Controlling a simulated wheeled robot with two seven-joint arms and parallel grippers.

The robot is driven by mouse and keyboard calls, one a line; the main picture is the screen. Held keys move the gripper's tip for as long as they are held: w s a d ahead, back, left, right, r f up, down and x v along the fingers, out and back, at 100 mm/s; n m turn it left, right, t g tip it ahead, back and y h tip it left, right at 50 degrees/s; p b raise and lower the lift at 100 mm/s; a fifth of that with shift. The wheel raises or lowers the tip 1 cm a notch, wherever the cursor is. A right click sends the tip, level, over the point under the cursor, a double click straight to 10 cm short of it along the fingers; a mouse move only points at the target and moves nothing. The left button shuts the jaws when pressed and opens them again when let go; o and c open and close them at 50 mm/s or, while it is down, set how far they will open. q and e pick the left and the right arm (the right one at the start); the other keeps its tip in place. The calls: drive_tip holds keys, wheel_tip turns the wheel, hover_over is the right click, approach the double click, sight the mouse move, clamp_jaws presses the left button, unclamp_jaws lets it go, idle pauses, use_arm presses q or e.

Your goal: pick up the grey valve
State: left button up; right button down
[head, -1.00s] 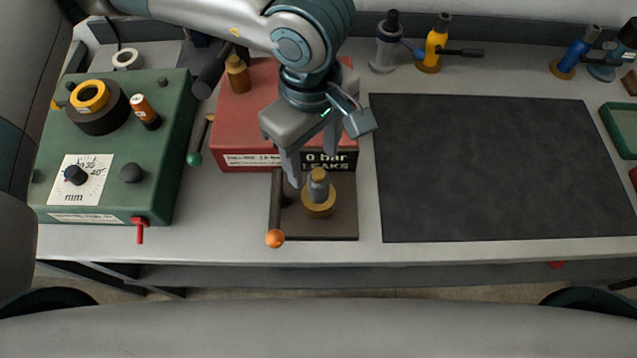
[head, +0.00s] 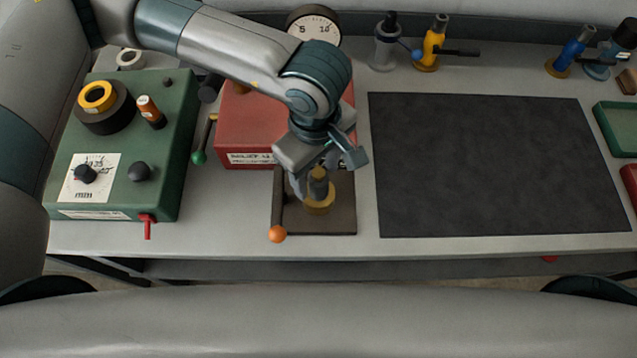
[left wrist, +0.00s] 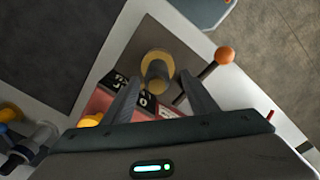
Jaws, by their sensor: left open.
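A grey valve (head: 319,188) with a brass-coloured collar stands upright on a dark fixture plate (head: 340,222) at the front of the bench. It also shows in the left wrist view (left wrist: 157,70), between and just beyond my fingertips. My left gripper (head: 315,180) points down over it, open, with its fingers around the valve's upper part; I cannot tell whether they touch it. The open fingers also show in the left wrist view (left wrist: 159,78). Another grey-bodied valve (head: 385,45) with a black top stands at the back. My right gripper is not in view.
An orange-knobbed lever (head: 277,234) stands at the plate's left edge. A red box (head: 240,120) is close behind, and a green tester (head: 120,185) is to the left. A bare black mat (head: 490,165) lies to the right. Yellow (head: 432,45) and blue (head: 575,50) valves stand at the back.

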sight(320, 192)
use_arm(q)
drive_tip(key=shift+d+f+p, duration=0.1)
drive_tip(key=shift+f+p, duration=0.2)
drive_tip(key=shift+p, duration=0.05)
wheel_tip(320, 192, down, 2)
drive_tip(key=shift+d+p, duration=0.1)
drive_tip(key=shift+p, duration=0.45)
drive_tip(key=shift+w+f, duration=0.1)
drive_tip(key=shift+f, duration=0.45)
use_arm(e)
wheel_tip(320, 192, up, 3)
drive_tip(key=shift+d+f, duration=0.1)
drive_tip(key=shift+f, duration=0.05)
use_arm(q)
clamp_jaws()
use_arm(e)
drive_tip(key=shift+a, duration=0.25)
